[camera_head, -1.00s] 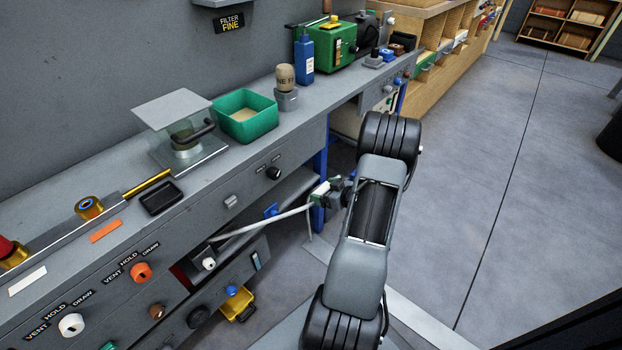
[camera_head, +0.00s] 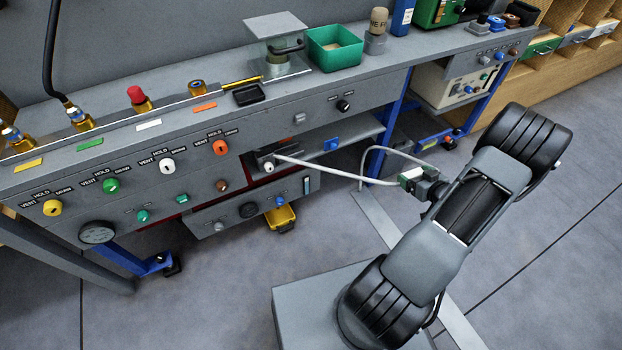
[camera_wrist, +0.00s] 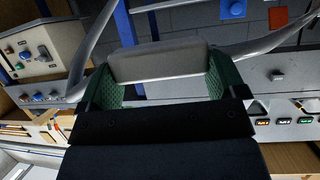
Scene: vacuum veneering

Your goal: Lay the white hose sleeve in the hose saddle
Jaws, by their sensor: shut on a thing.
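My gripper (camera_head: 413,180) is shut on the white hose sleeve (camera_head: 408,174), held out in front of the bench in the head view. In the wrist view the sleeve (camera_wrist: 157,63) looks like a pale grey block between the green finger pads of my gripper (camera_wrist: 160,90). The pale hose (camera_head: 330,172) runs from a dark block (camera_head: 262,157) under the bench's front panel towards my gripper. Another stretch of hose (camera_head: 375,150) loops behind it. Hose also shows on both sides of the sleeve in the wrist view. I cannot tell which part is the hose saddle.
The bench (camera_head: 330,92) carries a green bin (camera_head: 335,60), a glass-and-plate stand (camera_head: 280,45) and several brass fittings. Coloured knobs line its front, including a white knob (camera_head: 166,165). Blue legs (camera_head: 375,160) stand behind the hose. Right-hand floor is open.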

